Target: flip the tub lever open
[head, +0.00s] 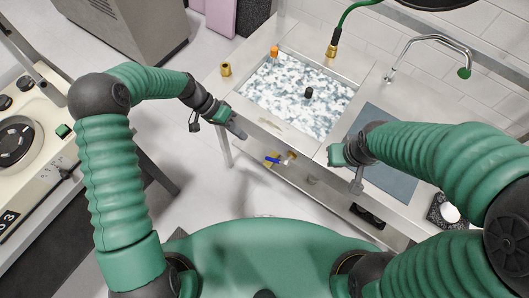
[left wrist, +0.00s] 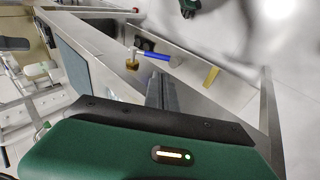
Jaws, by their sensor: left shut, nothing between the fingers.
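The tub (head: 245,100) is a steel basin full of pale, foamy water. The blue lever (head: 272,159) is low on the front of the tub unit, below the rim. In the left wrist view the blue lever (left wrist: 162,57) joins a brass valve (left wrist: 132,63). My left gripper (head: 239,132) is shut and empty, to the left of the lever and apart from it in the head view. Its fingers (left wrist: 160,92) point towards the lever area in the wrist view. My right gripper (head: 357,182) is right of the lever, and its jaw state is unclear.
A green hose with a brass end (head: 332,47) hangs behind the tub, and a tap (head: 430,40) stands at the back right. A dark object (head: 309,93) shows in the water. A yellow strip (left wrist: 211,77) is beside the lever. A panel with dials (head: 22,140) is at left.

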